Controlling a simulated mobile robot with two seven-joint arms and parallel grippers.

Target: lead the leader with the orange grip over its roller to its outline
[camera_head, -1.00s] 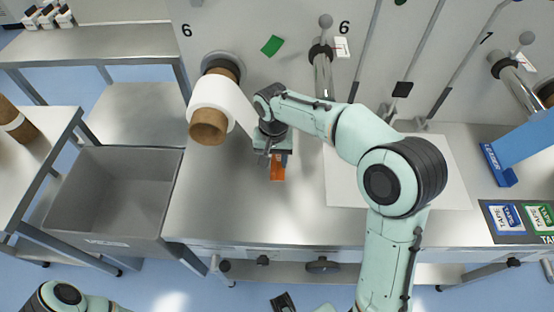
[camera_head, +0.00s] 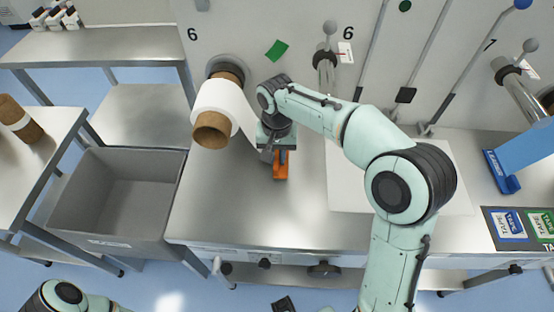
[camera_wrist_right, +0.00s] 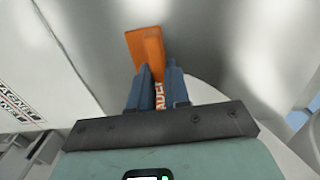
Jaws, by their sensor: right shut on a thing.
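The leader's orange grip (camera_head: 281,168) hangs in front of my right gripper (camera_head: 279,152), over the steel bench just right of the white roll. In the right wrist view the orange grip (camera_wrist_right: 147,48) stands beyond the blue fingers of my right gripper (camera_wrist_right: 160,88). The fingers are shut on a leader strip with letters showing between them. The roll (camera_head: 212,110) sits on a spindle at the wall, and its white web runs down towards the gripper. My gripper hides most of the leader. I cannot make out the outline. My left gripper is not in view.
A white board (camera_head: 345,185) lies on the bench right of the gripper. A grey bin (camera_head: 115,195) stands left of the bench. Metal rollers (camera_head: 327,72) stick out from the wall.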

